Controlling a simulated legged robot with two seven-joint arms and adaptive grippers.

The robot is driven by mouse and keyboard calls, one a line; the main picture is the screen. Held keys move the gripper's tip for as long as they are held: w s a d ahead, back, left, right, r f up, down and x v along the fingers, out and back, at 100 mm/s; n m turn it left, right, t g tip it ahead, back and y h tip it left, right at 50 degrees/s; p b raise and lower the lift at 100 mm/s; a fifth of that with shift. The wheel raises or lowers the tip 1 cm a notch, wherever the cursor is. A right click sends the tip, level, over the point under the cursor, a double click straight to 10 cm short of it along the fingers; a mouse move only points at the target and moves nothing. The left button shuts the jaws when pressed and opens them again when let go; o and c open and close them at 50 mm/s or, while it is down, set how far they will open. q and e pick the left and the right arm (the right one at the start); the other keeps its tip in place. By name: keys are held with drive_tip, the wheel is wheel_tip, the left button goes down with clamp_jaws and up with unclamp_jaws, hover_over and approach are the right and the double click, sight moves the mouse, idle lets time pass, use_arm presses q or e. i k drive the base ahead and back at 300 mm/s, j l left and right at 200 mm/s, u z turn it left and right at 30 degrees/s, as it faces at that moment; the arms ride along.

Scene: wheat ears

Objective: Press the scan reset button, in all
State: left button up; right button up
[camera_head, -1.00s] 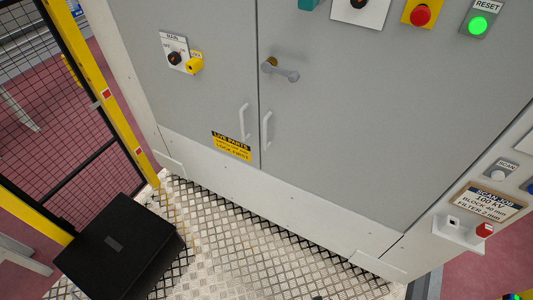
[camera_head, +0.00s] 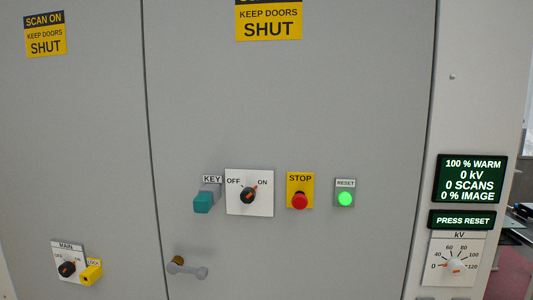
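The reset button (camera_head: 345,199) is a round button glowing green on a small grey plate labelled RESET, on the right-hand door of the grey cabinet. Neither of my grippers is in view.
Left of the reset button are a red STOP button (camera_head: 299,201), an OFF/ON rotary switch (camera_head: 248,195) and a teal key (camera_head: 203,203). A door handle (camera_head: 187,268), a MAIN switch (camera_head: 67,268) with a yellow lock (camera_head: 91,273) and a kV dial (camera_head: 455,265) sit lower.

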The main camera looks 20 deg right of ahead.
sight(345, 198)
drive_tip(key=z, duration=1.35)
